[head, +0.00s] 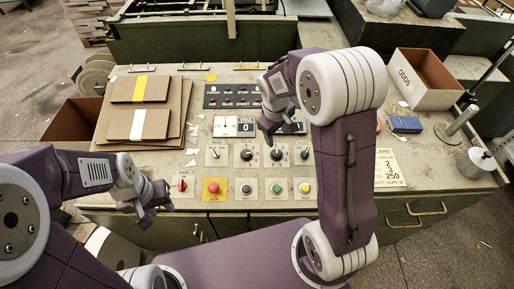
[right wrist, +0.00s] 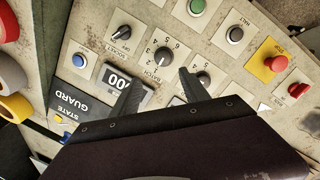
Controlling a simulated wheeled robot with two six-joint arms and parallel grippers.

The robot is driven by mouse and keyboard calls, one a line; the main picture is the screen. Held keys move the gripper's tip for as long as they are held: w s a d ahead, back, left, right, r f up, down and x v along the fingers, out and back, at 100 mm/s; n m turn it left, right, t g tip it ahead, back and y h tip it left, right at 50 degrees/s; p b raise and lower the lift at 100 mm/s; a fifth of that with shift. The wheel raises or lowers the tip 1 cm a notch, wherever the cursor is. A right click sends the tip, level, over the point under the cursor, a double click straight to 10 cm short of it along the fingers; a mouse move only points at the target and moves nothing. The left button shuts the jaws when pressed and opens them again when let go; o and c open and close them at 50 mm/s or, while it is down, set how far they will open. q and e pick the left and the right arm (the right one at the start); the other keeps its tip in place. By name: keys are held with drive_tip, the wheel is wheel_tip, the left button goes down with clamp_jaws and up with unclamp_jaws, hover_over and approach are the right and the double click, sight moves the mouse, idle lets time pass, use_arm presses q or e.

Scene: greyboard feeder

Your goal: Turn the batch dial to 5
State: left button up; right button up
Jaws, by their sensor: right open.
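The batch dial (right wrist: 162,55) is a round black knob on a light plate, seen upside down in the right wrist view, with small numbers around it. I cannot tell surely which number its pointer marks. In the head view the dial (head: 277,154) is in the row of knobs on the console. My right gripper (right wrist: 161,76) is open and empty, its two dark fingers apart on either side of the batch label, with the knob just beyond the tips. It also shows in the head view (head: 270,132), above the console. My left gripper (head: 156,214) appears open and empty near the front edge.
A selector marked OFF (right wrist: 121,32) and another knob (right wrist: 203,78) flank the dial. A red button on yellow (head: 213,188) and a green button (head: 277,188) are in the front row. Greyboard sheets (head: 160,158) lie left; an open carton (head: 430,78) stands right.

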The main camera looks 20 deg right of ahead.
sight(276, 153)
drive_tip(key=shift+g, duration=0.3)
drive_tip(key=f, duration=0.2)
drive_tip(key=d+f, duration=0.1)
drive_tip(key=f, duration=0.1)
drive_tip(key=shift+s+f, duration=0.1)
drive_tip(key=shift+f, duration=0.2)
drive_tip(key=f, duration=0.2)
drive_tip(key=w+f, duration=0.1)
drive_tip(key=f, duration=0.3)
drive_tip(key=shift+w+a+f, duration=0.2)
drive_tip(key=shift+w, duration=0.05)
drive_tip(key=shift+s+d+f, duration=0.15)
drive_tip(key=shift+d+f, duration=0.2)
drive_tip(key=shift+a, duration=0.15)
drive_tip(key=c, duration=0.3)
use_arm(q)
drive_tip(key=shift+r, duration=0.3)
use_arm(e)
clamp_jaws()
